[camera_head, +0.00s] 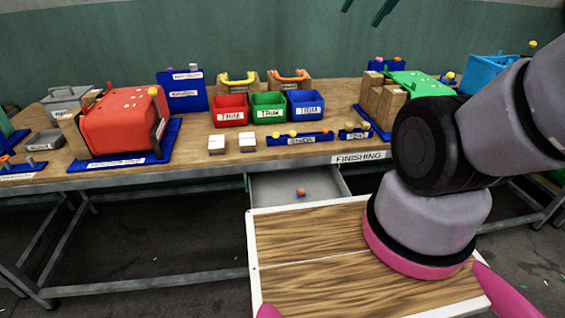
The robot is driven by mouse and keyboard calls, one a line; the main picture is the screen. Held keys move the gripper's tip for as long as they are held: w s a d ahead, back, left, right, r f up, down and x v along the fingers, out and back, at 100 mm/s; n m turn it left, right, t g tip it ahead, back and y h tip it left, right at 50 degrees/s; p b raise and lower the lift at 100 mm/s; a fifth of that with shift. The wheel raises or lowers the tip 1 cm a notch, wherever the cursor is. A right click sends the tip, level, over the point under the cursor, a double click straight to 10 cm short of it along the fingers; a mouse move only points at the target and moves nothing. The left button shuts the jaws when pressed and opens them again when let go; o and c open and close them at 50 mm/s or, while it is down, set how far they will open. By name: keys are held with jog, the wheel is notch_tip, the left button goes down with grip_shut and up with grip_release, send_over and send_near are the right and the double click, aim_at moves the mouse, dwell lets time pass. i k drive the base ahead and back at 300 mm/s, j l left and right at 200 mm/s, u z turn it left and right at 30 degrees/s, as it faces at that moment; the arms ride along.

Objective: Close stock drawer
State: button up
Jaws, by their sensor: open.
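The stock drawer (266,187) is a grey metal drawer under the front of the workbench, below the FINISHING label (358,157). It is pulled out, and its grey inside shows. A small orange and dark piece (300,192) lies in it. The drawer's near end is hidden behind my wood-topped base. My gripper (367,9) shows only as two dark green fingertips at the top edge, spread apart. It is high above the bench, well away from the drawer, with nothing visible between the tips.
The workbench (215,154) carries a red press (120,122) at left, a green press (415,84) at right, and red (229,111), green (268,107) and blue (306,104) TRIM bins. White blocks (217,144) sit near its front edge. My arm covers the right side.

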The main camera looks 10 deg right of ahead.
aim_at(270, 188)
jog(key=k+j, duration=0.1)
jog(key=k, duration=0.5)
jog(key=k+z, duration=0.1)
jog(key=z, duration=0.25)
jog(key=k+j+z, duration=0.1)
jog(key=z, duration=0.25)
jog(key=k+z, duration=0.1)
jog(key=z, duration=0.25)
